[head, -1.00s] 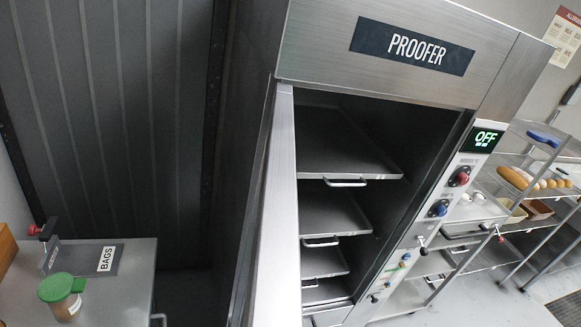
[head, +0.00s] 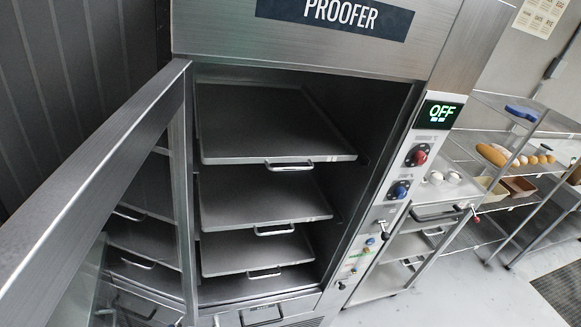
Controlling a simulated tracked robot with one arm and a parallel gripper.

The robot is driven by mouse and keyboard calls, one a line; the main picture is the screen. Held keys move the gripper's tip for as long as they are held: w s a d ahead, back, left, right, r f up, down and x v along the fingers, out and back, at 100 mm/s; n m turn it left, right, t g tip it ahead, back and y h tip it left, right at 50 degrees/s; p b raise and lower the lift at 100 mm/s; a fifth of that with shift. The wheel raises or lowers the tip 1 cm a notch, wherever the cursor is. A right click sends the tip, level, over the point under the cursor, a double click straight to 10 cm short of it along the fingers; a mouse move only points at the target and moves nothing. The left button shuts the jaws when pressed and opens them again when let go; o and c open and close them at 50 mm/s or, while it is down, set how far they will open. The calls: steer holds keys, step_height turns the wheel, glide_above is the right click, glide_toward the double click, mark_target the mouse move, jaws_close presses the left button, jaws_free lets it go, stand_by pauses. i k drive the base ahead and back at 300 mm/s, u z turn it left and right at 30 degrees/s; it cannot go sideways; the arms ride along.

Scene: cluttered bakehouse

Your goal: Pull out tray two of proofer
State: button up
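The proofer (head: 300,45) stands in front of me, a steel cabinet with its door (head: 95,165) swung open to the left. Inside are stacked grey trays with bar handles on their front edges. The top tray (head: 265,120) has its handle (head: 289,166) at the front. Below it is the second tray (head: 260,200), with its handle (head: 274,230). A third tray (head: 250,250) lies lower, with its handle (head: 264,273). The trays look empty. My gripper is not in view.
A wire rack (head: 505,205) on the right holds bread, eggs and pans. Floor is clear at the lower right.

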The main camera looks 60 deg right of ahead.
mark_target(245, 195)
steer(key=z, duration=2.15)
steer(key=k, duration=1.45)
steer(key=u, duration=0.55)
steer(key=i, duration=1.65)
steer(key=u, duration=0.05)
